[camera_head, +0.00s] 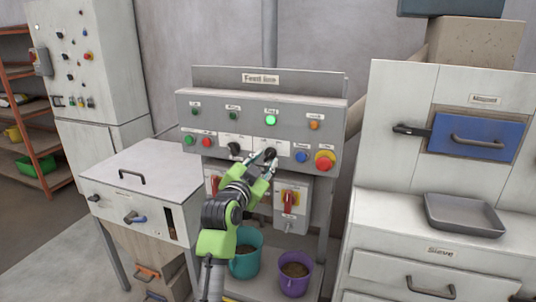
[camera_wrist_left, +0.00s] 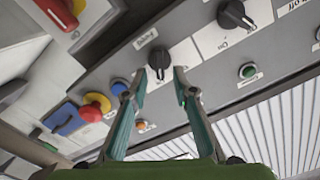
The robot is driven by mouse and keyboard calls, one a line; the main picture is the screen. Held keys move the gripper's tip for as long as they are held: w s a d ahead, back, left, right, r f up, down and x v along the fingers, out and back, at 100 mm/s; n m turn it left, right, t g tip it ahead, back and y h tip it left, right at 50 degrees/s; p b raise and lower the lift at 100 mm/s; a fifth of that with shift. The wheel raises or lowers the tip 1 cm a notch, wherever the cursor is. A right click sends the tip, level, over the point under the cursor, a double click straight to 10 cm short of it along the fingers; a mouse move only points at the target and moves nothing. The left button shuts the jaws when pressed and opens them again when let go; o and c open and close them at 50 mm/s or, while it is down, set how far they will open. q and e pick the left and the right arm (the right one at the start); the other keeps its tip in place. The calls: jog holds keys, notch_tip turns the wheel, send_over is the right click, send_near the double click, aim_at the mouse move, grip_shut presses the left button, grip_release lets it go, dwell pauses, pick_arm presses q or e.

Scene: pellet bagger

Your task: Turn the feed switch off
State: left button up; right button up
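The grey control panel (camera_head: 255,104) labelled "Feed line" carries two black rotary knobs. The right-hand knob (camera_head: 270,152) sits below a lit green lamp (camera_head: 271,120); I take it as the feed switch, though its label is too small to read. My left gripper (camera_head: 265,157) is at this knob. In the left wrist view, the knob (camera_wrist_left: 159,61) lies between the two fingertips (camera_wrist_left: 160,72). The fingers are apart, with a small gap seeming to show on each side; contact cannot be told. The other black knob (camera_wrist_left: 235,15) is to one side. My right gripper is not in view.
A blue button (camera_head: 301,156) and a red-and-yellow emergency stop (camera_head: 325,160) are right of the knob. Red-handled switches (camera_head: 290,200) hang below the panel. A teal bucket (camera_head: 246,256) and a purple bucket (camera_head: 295,275) stand beneath. A white cabinet (camera_head: 150,175) stands left.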

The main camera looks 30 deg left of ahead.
aim_at(269, 154)
pick_arm(q)
jog(key=shift+x, duration=1)
jog(key=shift+w+a, duration=0.1)
jog(key=shift+w, duration=0.25)
grip_shut()
